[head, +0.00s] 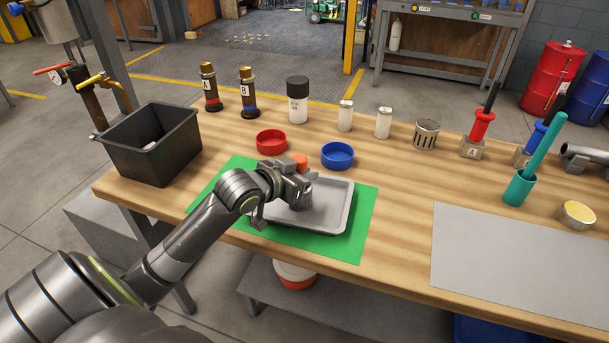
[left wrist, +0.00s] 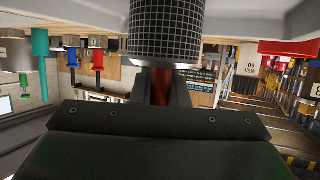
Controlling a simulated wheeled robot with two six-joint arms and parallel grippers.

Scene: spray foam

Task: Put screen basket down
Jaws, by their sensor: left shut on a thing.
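The screen basket (left wrist: 165,30) is a dark cylinder with a grid pattern, at the top of the left wrist view, which looks upside down. A reddish-brown stem (left wrist: 160,85) on it sits between the fingers of my left gripper (left wrist: 160,88). In the head view my left gripper (head: 290,182) is shut on this stem. The orange top of the handle (head: 300,160) shows above the fingers and the basket (head: 303,194) shows below them. The basket is over the grey tray (head: 335,212); I cannot tell whether it touches the tray. My right gripper is not in view.
The tray lies on a green mat (head: 352,248). Red (head: 271,142) and blue (head: 337,155) dishes stand behind it. A black bin (head: 150,145) is at left. A slotted metal cup (head: 425,134) and a teal cup (head: 519,188) are at right. A grey mat (head: 510,260) is bare.

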